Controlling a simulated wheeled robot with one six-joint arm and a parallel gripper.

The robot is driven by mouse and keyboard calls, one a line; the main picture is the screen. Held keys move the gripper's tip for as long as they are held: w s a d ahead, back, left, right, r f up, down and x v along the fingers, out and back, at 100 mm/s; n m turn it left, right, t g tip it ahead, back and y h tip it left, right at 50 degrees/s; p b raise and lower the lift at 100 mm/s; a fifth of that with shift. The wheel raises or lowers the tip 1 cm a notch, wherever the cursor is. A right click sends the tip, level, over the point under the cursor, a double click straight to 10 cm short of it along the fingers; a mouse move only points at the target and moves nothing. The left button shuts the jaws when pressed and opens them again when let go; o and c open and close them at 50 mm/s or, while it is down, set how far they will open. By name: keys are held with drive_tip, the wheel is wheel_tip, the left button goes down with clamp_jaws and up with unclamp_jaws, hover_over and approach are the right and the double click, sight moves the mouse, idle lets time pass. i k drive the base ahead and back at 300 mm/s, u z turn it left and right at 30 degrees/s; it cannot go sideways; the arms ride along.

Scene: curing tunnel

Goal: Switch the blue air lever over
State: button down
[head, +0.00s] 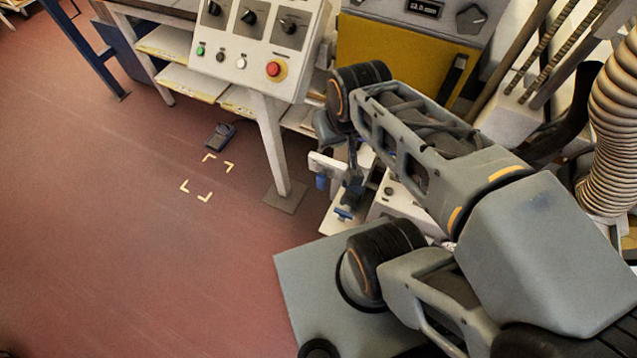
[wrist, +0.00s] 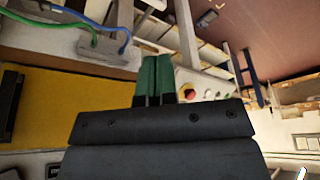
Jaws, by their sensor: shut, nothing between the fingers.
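My gripper (wrist: 156,62) shows in the wrist view with its two green fingers together and nothing between them. In the head view my arm hides most of it. Small blue parts (head: 321,183) show at a white bracket beside my arm in the head view, with another blue part (head: 345,213) lower down. I cannot tell which of them, if any, is the air lever, or which way it is set. In the wrist view a blue hose (wrist: 60,13) and a green hose (wrist: 60,24) run to a pale unit, apart from the fingers.
A control box (head: 258,45) with dark knobs and a red button (head: 273,69) stands on a post beyond my arm. A yellow-fronted machine (head: 395,55) is behind my arm. A ribbed hose (head: 612,125) hangs at the right. The red floor at left is mostly clear.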

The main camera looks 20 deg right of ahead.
sight(320, 178)
drive_tip(key=u, duration=1.2)
drive_tip(key=k, duration=0.5)
drive_tip(key=u, duration=0.45)
